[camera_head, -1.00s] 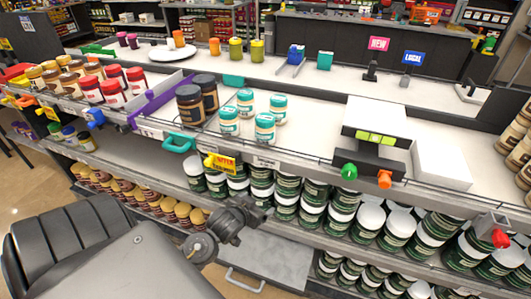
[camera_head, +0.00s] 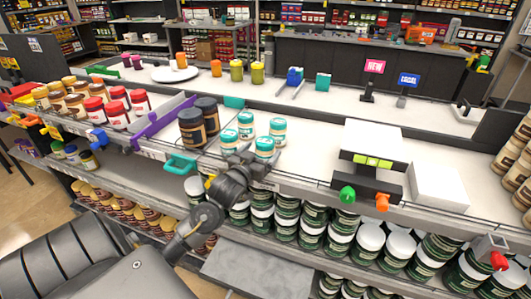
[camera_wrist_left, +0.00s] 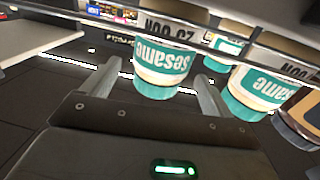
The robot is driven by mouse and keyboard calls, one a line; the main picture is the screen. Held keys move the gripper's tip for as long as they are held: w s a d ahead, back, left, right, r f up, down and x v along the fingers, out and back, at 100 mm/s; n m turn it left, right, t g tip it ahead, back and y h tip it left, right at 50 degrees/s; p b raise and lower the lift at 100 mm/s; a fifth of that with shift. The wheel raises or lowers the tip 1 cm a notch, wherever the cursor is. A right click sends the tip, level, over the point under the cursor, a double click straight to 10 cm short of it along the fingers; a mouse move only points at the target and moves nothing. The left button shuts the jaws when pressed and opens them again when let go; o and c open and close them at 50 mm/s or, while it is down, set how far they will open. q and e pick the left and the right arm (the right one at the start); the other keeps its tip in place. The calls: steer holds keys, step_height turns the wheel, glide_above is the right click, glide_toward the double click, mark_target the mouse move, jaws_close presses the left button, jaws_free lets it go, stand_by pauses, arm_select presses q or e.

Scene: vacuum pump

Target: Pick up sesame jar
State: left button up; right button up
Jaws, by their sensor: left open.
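Several sesame jars with teal lids and white labels stand on the white upper shelf. The front right one (camera_head: 264,147) and the front left one (camera_head: 229,140) are nearest me. My left gripper (camera_head: 246,158) is at the shelf's front edge, just before these two jars. In the left wrist view, which is upside down, its two fingers (camera_wrist_left: 160,76) are apart and empty. One sesame jar (camera_wrist_left: 163,62) shows between and beyond the fingertips, and another (camera_wrist_left: 250,92) is to its right. I cannot tell whether a finger touches a jar. My right gripper is not in view.
Dark brown jars (camera_head: 192,129) stand left of the sesame jars, beside a purple divider (camera_head: 160,122). A white box (camera_head: 372,141) with green and orange clips is to the right. Green jars with white lids (camera_head: 314,215) fill the shelf below.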

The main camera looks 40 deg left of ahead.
arm_select(q)
steer(key=shift+w+r, duration=0.1)
steer(key=shift+r, duration=0.05)
steer(key=p+x, duration=0.2)
steer(key=x, duration=0.2)
steer(key=shift+w+a, duration=0.1)
steer(key=shift+w, duration=0.35)
steer(key=c, duration=1.3)
